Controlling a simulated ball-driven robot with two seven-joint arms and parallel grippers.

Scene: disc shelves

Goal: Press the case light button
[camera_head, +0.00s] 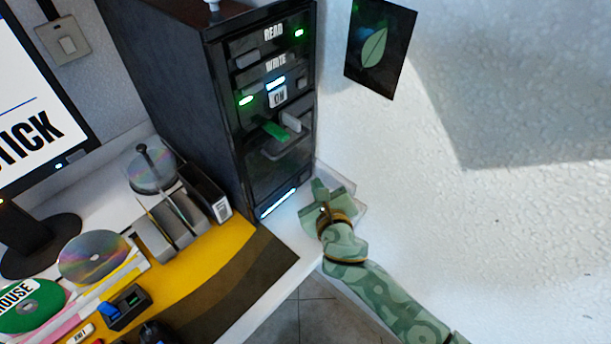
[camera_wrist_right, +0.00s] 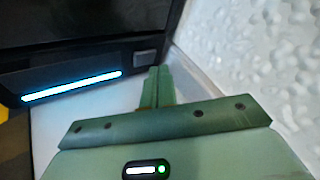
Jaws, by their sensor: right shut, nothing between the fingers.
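The black computer case (camera_head: 190,70) stands on the desk, with a lit white-blue strip (camera_head: 278,203) low on its front. The right wrist view shows this strip (camera_wrist_right: 72,86) and a small grey square button (camera_wrist_right: 143,57) at its right end, on the lower corner of the case. My right gripper (camera_head: 318,184) is shut and empty, just right of the case's lower front. In the right wrist view its fingertips (camera_wrist_right: 158,72) lie just right of and below the button; I cannot tell whether they touch it. My left gripper is out of view.
A textured white wall (camera_head: 520,200) stands close on the right. Discs and a grey rack (camera_head: 175,222) crowd the desk at left.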

